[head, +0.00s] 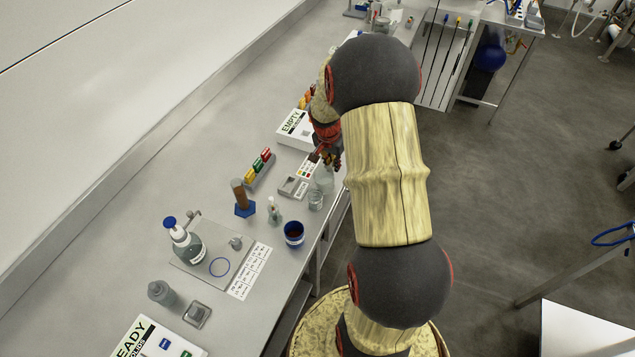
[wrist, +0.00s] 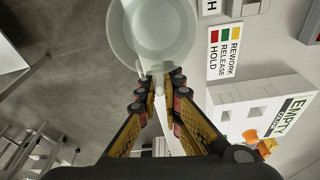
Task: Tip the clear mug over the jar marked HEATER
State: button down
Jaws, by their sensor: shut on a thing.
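My gripper (wrist: 160,92) is shut on the handle of the clear mug (wrist: 150,35) in the wrist view. The mug's round rim faces the camera and I see no contents for certain. In the head view my gripper (head: 328,158) is at the bench's right edge, partly behind my arm, with the mug (head: 325,181) below it. A small clear glass jar (head: 315,200) stands just in front of the mug. A blue jar with dark brown contents (head: 294,234) stands nearer. I cannot read the word HEATER on any jar.
A blue-based tube of brown liquid (head: 241,198), a small flask (head: 273,211) and a coloured block rack (head: 259,166) stand left of the jars. A blue-capped bottle (head: 182,240) is on a tray. An EMPTY box (head: 297,129) is behind. The bench edge runs close on the right.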

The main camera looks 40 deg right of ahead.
jog(key=shift+w+d+r+y+p, duration=0.15)
jog(key=shift+r+p, duration=0.3)
jog(key=shift+p, duration=0.45)
jog(key=shift+s+d+r+y+p, duration=0.1)
jog(key=shift+d+r+y+p, duration=0.25)
jog(key=shift+p, duration=0.55)
jog(key=r+p, duration=0.1)
jog(key=p, duration=0.1)
jog(key=d+r+y+p, duration=0.1)
jog(key=r+p, duration=0.1)
jog(key=p, duration=0.1)
jog(key=shift+w+d+r+y+p, duration=0.1)
jog(key=shift+w+d+y+p, duration=0.2)
jog(key=shift+d, duration=0.1)
jog(key=shift+a+g, duration=0.1)
jog(key=shift+g, duration=0.2)
